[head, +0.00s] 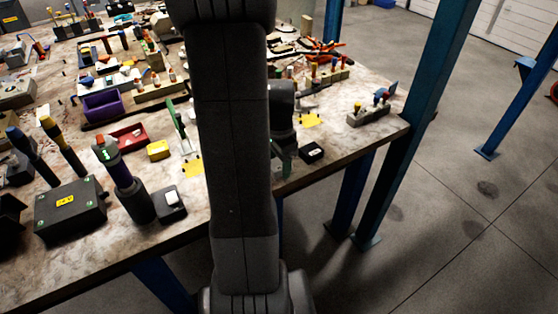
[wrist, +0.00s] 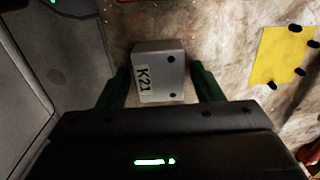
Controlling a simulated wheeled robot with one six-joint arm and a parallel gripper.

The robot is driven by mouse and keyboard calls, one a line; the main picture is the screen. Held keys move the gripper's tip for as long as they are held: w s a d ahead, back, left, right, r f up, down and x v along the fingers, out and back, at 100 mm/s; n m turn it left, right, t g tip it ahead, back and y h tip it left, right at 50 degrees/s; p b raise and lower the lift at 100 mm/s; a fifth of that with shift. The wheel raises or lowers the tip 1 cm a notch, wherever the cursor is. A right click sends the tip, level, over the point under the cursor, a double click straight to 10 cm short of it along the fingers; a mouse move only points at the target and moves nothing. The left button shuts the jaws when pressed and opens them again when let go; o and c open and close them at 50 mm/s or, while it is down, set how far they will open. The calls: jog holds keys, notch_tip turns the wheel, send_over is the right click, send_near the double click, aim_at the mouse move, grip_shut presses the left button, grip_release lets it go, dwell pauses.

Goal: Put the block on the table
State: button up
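A grey block (wrist: 160,72) with a white label reading "K21" shows in the wrist view. It sits between the two dark green fingers of my gripper (wrist: 160,88). A narrow gap seems to show between the block and each finger, so my gripper looks open around it. Whether the block rests on the table surface is hard to tell from above. The worn, pale table (head: 90,245) fills much of the head view. There, my own arm stands in front of the block, and I cannot make it out.
A yellow patch (wrist: 283,55) lies right of the block. In the head view, a small black box (head: 311,152) lies near the table edge, and a black case (head: 70,212) stands at front left. Tools and parts crowd the rest. Bare table shows at front left.

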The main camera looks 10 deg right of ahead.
aim_at(279, 163)
jog(key=shift+o, duration=0.2)
jog(key=shift+r, duration=0.15)
notch_tip(279, 163, up, 12)
jog(key=shift+p, duration=0.4)
